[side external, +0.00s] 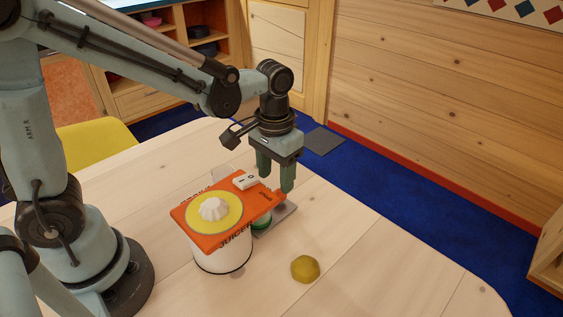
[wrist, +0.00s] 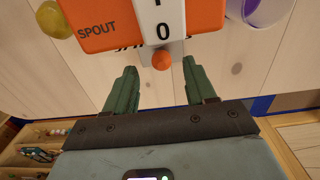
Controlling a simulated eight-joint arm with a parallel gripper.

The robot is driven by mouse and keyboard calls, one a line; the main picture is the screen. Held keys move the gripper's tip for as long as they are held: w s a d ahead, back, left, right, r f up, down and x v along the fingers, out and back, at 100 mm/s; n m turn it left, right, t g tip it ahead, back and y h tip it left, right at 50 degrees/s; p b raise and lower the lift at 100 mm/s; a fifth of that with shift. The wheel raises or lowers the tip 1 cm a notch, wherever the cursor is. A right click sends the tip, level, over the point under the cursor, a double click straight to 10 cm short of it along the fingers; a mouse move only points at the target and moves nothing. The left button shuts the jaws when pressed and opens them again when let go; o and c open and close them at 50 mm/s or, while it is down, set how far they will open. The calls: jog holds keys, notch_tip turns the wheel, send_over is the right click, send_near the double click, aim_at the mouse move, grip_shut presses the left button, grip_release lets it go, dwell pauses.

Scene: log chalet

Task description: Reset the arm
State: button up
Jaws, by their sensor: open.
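My gripper (side external: 276,175) points down with its two green fingers apart and nothing between them. It is over the table just behind the orange-topped juicer (side external: 182,213). In the wrist view the gripper (wrist: 160,82) is open in front of the juicer's orange end (wrist: 200,15). A white switch (side external: 246,181) marked 0 stands on the juicer's top; it also shows in the wrist view (wrist: 163,22). A small orange knob (wrist: 162,60) is near the space between the fingertips. Whether the fingers touch the juicer cannot be told.
A yellow-green round fruit (side external: 305,268) lies on the pale wood table (side external: 375,250) right of the juicer. A yellow chair (side external: 95,140) stands behind. The table's right side is clear.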

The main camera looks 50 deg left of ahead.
jog(key=s+a+r+t, duration=0.5)
jog(key=a+r+t, duration=0.1)
jog(key=t, duration=0.1)
jog(key=shift+s+a+r, duration=0.2)
jog(key=shift+s+r, duration=0.1)
dwell(0.3)
